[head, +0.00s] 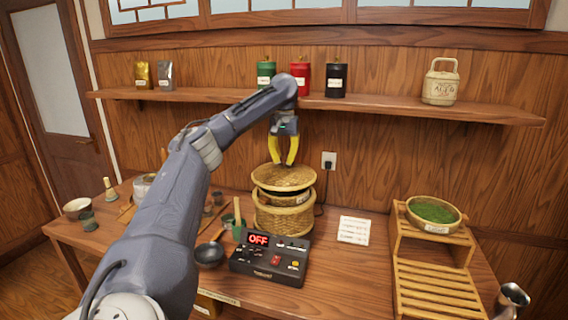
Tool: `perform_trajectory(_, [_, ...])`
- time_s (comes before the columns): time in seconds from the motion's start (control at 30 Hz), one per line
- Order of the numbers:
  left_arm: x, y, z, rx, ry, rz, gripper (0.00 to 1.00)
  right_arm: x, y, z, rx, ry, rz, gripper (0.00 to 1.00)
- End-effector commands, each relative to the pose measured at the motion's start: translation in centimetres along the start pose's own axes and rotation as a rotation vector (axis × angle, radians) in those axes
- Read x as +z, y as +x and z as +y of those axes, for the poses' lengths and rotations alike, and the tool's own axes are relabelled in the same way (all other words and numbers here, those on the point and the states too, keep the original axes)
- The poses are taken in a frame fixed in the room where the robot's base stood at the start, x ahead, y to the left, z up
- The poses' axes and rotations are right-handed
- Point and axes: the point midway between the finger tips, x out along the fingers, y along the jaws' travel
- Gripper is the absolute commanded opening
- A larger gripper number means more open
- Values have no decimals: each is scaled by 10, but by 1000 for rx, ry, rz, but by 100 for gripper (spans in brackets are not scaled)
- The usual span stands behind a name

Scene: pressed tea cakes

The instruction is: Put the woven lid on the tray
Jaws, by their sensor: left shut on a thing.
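The woven lid (284,177) is a round, shallow, tan disc at the centre of the head view. My left gripper (284,162), with yellow fingers, comes down from above and is shut on the top of the lid. My right gripper is not in view.
A black control box (270,260) reading OFF stands in front of the basket. A black ladle (210,252) and green cup lie to its left. A slatted wooden rack (440,285) with a bowl of green leaves (433,212) stands at right. A shelf (400,106) runs behind.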

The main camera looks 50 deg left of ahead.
Motion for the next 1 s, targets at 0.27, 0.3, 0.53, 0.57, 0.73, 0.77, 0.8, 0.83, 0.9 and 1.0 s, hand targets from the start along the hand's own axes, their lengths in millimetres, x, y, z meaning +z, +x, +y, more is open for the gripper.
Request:
perform_trajectory(0.27, [0,14,0,1,0,1,0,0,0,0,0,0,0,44])
perform_trajectory(0.3, [0,14,0,1,0,1,0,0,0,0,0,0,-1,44])
perform_trajectory(0.53, [0,14,0,1,0,1,0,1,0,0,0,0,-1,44])
perform_trajectory(0.57, [0,15,0,0,0,1,0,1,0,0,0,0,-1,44])
perform_trajectory(0.73, [0,20,0,1,0,0,0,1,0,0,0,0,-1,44])
perform_trajectory(0.77, [0,20,0,1,0,0,0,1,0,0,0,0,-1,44])
perform_trajectory(0.8, [0,21,0,1,0,0,0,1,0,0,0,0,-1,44])
perform_trajectory(0.83, [0,22,0,1,0,0,0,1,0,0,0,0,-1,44])
perform_trajectory(0.9, [0,24,0,1,0,0,0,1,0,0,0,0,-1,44])
perform_trajectory(1.0, [0,26,0,1,0,1,0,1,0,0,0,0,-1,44])
